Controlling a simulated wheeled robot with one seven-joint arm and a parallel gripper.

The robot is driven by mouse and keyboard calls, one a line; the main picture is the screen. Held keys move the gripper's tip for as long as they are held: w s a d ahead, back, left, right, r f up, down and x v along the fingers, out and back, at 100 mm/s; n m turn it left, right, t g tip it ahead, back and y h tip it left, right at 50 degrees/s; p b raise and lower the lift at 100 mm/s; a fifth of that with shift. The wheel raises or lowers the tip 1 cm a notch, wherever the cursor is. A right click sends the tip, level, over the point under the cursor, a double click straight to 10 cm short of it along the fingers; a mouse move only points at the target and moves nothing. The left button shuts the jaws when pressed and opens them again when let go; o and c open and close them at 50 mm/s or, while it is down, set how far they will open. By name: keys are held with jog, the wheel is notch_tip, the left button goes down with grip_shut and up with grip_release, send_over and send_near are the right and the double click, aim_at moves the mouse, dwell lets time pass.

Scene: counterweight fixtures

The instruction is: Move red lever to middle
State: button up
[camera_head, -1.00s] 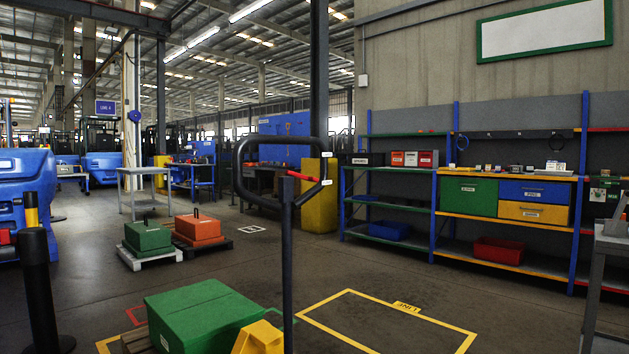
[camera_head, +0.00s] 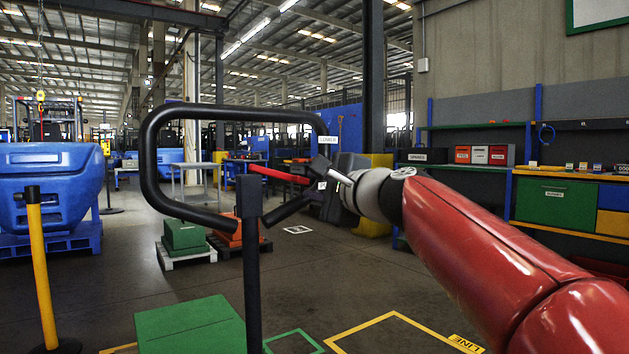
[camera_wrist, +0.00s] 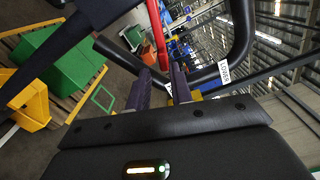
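The red lever (camera_head: 280,174) runs from the top of a dark post (camera_head: 250,240) to the right side of a black loop-shaped handle frame (camera_head: 150,150), sloping slightly down to the right. My gripper (camera_head: 322,173) is at its right end, at the end of my red arm. In the wrist view the red lever (camera_wrist: 157,35) points down toward my gripper (camera_wrist: 160,76). Its fingers are apart, with the lever's end between or just ahead of the tips; contact is unclear. A white label (camera_head: 328,139) on the frame, apparently LOWER, sits above my gripper.
A green box (camera_head: 190,325) stands low in front, left of the post. A yellow bollard (camera_head: 42,265) and blue machine (camera_head: 50,190) are at left. Shelving with a green bin (camera_head: 555,203) is at right.

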aim_at(296, 180)
jog(key=shift+w+r, duration=0.2)
jog(key=shift+w, duration=0.25)
jog(key=shift+w+a, duration=0.25)
jog(key=shift+w, duration=0.1)
jog(key=p+x, duration=0.1)
jog(key=x, duration=0.5)
jog(key=shift+w+a+p, duration=0.15)
jog(key=shift+a+p, duration=0.05)
jog(key=shift+p, duration=0.2)
grip_shut()
